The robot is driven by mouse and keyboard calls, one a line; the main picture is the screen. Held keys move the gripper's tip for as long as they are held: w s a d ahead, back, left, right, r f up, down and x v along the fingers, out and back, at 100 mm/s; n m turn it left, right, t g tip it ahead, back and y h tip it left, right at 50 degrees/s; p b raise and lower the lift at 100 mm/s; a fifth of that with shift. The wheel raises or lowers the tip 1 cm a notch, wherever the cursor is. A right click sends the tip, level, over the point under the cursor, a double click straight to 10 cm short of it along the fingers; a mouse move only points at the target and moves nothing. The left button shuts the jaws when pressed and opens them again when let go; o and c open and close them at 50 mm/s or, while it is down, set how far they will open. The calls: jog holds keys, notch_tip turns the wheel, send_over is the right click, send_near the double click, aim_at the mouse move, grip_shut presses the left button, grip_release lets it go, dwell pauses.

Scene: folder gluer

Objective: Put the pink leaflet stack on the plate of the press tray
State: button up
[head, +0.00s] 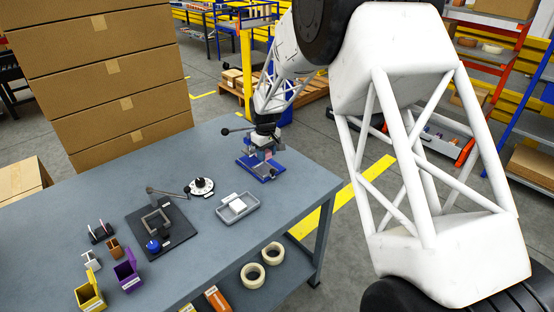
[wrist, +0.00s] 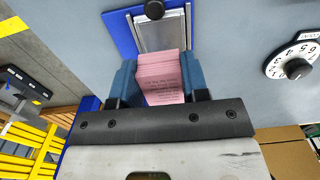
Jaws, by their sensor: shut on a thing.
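The pink leaflet stack (wrist: 162,78) is between the two blue-grey fingers of my gripper (wrist: 161,84), which is shut on it. Printed lines show on the stack's near face. The press tray (wrist: 123,38) has a blue base and a silver plate (wrist: 162,33), just beyond the stack in the wrist view. A round black knob (wrist: 154,10) shows above the plate. In the head view my gripper (head: 266,140) is over the blue press tray (head: 245,172), with a little of the pink stack (head: 265,154) visible. The gap between stack and plate is hard to tell.
A dial (head: 201,186) and a grey tray (head: 223,214) holding a white block stand left of the press. A black fixture (head: 177,239), a purple bin (head: 128,275) and a yellow bin (head: 90,294) are further left. Large cartons (head: 100,70) rise behind the table.

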aim_at(266, 171)
jog(key=shift+w+a, duration=0.1)
jog(key=shift+a, duration=0.05)
jog(key=shift+f, duration=0.2)
dwell(0.3)
jog(key=shift+f, duration=2.75)
jog(key=o, duration=1)
jog(key=shift+r, duration=0.1)
jog(key=shift+r, duration=4.9)
